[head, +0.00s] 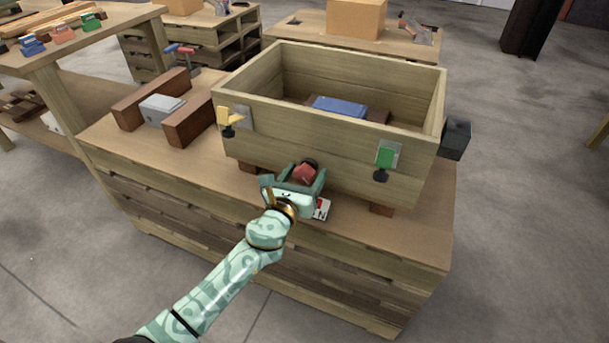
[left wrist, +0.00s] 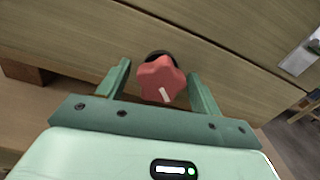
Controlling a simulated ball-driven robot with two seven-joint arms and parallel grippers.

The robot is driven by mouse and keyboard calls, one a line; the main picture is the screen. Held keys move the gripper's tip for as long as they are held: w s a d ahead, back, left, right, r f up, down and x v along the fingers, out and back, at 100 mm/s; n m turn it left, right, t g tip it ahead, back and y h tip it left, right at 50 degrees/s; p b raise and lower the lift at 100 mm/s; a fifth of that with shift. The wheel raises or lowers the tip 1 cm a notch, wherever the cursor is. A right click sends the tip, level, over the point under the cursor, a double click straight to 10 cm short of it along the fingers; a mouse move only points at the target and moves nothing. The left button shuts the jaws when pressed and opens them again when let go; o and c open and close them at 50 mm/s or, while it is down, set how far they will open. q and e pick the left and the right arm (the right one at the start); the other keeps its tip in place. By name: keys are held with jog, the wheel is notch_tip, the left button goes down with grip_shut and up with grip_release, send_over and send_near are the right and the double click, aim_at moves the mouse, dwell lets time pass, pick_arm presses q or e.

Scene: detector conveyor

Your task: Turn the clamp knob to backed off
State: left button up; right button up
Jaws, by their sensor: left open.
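The clamp knob (head: 305,173) is red and sits on the front wall of a wooden box (head: 310,140). In the left wrist view the knob (left wrist: 160,80) is star-shaped, with a white mark pointing down and slightly right, and a black collar behind it. My left gripper (head: 297,180) is in front of the knob. In the left wrist view its open fingers (left wrist: 160,88) stand on either side of the knob, with a gap visible on each side. A small white and red card (head: 322,208) lies on the bench below, partly hidden by my gripper.
A black block (head: 456,138) sticks out at the box's right end. A grey block (head: 162,107) lies between brown blocks at left. The bench front edge is clear.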

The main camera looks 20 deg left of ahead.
pick_arm(q)
jog(key=c, duration=1)
jog(key=shift+n, duration=0.3)
